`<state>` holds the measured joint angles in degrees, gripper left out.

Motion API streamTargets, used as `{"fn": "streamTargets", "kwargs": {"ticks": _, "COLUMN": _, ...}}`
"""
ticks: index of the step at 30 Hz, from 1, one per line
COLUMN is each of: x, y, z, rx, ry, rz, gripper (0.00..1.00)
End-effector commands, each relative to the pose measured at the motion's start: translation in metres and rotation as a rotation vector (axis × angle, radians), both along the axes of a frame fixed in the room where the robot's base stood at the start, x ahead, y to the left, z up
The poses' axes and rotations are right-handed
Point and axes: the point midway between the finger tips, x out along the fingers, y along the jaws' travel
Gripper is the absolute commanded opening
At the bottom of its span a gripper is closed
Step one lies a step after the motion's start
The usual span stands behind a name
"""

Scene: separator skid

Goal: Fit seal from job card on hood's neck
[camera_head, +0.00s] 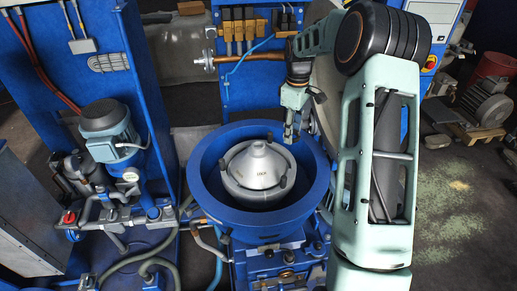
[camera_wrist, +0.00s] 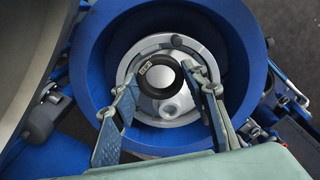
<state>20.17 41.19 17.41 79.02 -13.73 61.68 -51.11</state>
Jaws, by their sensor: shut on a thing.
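The silver cone-shaped hood (camera_head: 258,172) sits inside the blue round bowl (camera_head: 203,184), its narrow neck (camera_head: 258,147) pointing up. It carries dark lettering. In the wrist view the hood (camera_wrist: 172,112) lies below my gripper. My gripper (camera_wrist: 162,82) is shut on a black ring seal (camera_wrist: 160,92), which shows a small pale marking on its upper left. The seal appears over the hood, apart from it as far as I can tell. In the head view my gripper (camera_head: 291,138) hangs over the bowl's back right, right of the neck. The job card is not seen.
Black knobs (camera_head: 282,182) stand around the hood. The bowl's high rim surrounds it. A blue panel with valves (camera_head: 238,28) and a copper-coloured pipe (camera_head: 255,55) stand behind. A pump motor (camera_head: 105,125) is at left. Open floor (camera_head: 450,220) lies at right.

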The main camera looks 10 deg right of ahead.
Motion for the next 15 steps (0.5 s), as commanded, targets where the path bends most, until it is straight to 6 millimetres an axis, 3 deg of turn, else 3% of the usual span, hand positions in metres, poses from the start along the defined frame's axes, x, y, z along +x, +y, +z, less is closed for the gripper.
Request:
{"fn": "streamTargets", "kwargs": {"ticks": 3, "x": 0.008, "y": -0.010, "z": 0.016, "rx": 0.008, "ry": -0.002, "rz": 0.074, "gripper": 0.21}}
{"fn": "streamTargets", "kwargs": {"ticks": 8, "x": 0.014, "y": -0.012, "z": 0.026, "rx": 0.013, "ry": 0.001, "rz": 0.124, "gripper": 0.21}}
{"fn": "streamTargets", "kwargs": {"ticks": 15, "x": 0.044, "y": 0.029, "z": 0.006, "rx": 0.015, "ry": 0.003, "rz": 0.133, "gripper": 0.21}}
